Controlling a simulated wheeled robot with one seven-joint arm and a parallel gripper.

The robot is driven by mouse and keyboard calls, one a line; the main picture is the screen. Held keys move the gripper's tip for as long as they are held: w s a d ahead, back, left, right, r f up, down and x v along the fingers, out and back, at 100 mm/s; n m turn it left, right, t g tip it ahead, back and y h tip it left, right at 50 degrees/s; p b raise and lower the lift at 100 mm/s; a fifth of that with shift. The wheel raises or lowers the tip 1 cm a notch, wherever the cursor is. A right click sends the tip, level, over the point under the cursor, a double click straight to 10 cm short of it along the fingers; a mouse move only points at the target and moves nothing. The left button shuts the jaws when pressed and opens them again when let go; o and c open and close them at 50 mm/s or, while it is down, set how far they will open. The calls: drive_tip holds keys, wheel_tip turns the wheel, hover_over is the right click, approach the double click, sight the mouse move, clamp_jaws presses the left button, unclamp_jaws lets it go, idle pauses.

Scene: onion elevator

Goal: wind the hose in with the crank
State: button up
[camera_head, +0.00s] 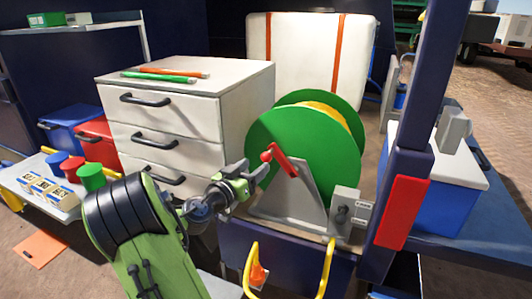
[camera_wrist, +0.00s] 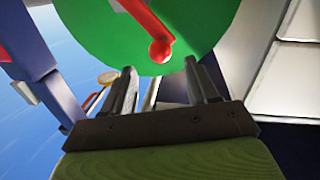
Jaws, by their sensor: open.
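A large green reel (camera_head: 318,165) stands on a grey stand (camera_head: 292,203), with yellow hose (camera_head: 322,108) between its discs. A red crank (camera_head: 284,161) with a round red knob (camera_head: 266,156) is on the reel's near face. My gripper (camera_head: 256,176) is open, just left of and below the knob in the head view. In the wrist view, the knob (camera_wrist: 160,51) shows beyond the open fingers (camera_wrist: 162,88), roughly midway between them. They do not seem to hold it. A loop of yellow hose (camera_head: 325,272) hangs below the stand, by an orange piece (camera_head: 258,274).
A white drawer cabinet (camera_head: 170,125) with pens (camera_head: 170,71) on top stands left of the reel. A grey switch box (camera_head: 347,210) sits right of the stand, near a dark blue post (camera_head: 412,130) with a red panel (camera_head: 402,212). A blue-and-white cooler (camera_head: 440,195) is behind the post.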

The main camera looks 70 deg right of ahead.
sight(263, 159)
drive_tip(key=p+x, duration=0.1)
drive_tip(key=x, duration=0.6)
drive_tip(key=shift+d, duration=0.1)
drive_tip(key=shift+c, duration=0.2)
clamp_jaws()
